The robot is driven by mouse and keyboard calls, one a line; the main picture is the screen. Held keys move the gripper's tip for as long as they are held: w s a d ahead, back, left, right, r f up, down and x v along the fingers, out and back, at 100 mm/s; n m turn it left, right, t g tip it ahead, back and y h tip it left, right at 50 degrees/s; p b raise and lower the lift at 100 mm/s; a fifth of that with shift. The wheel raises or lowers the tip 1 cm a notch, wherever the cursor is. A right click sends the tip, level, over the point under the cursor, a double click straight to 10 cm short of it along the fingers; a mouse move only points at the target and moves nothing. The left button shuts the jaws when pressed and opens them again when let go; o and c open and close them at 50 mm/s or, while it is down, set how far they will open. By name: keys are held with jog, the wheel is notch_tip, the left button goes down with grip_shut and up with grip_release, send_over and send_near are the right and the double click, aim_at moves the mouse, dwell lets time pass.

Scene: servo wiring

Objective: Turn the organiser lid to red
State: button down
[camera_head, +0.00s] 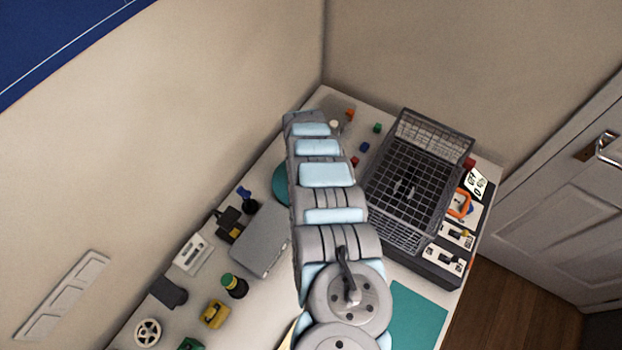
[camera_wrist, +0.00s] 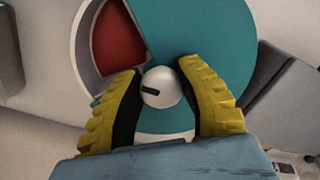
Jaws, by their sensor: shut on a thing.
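The organiser is round with a teal lid (camera_wrist: 205,28), and it fills the upper middle of the wrist view. A cut-out in the lid, left of the knob, shows a red compartment (camera_wrist: 118,38) and a narrow pale strip beside it. My gripper (camera_wrist: 160,85) has its yellow-backed fingers on both sides of the white knob (camera_wrist: 161,78) at the lid's centre and is shut on it. The knob carries a short black mark. In the head view only a teal edge of the lid (camera_head: 281,184) shows, and my arm hides the rest and my gripper.
A black wire basket (camera_head: 411,190) stands right of my arm. A grey closed box (camera_head: 262,240) lies left of it. Small coloured blocks (camera_head: 364,147) lie behind. A yellow-black part (camera_head: 214,314) and other small parts line the left edge. A teal mat (camera_head: 418,312) lies front right.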

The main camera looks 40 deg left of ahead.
dwell(0.3)
jog(key=c, duration=0.6)
grip_release()
jog(key=shift+c, duration=0.2)
jog(key=shift+r, duration=0.15)
notch_tip(320, 180, up, 12)
dwell(0.3)
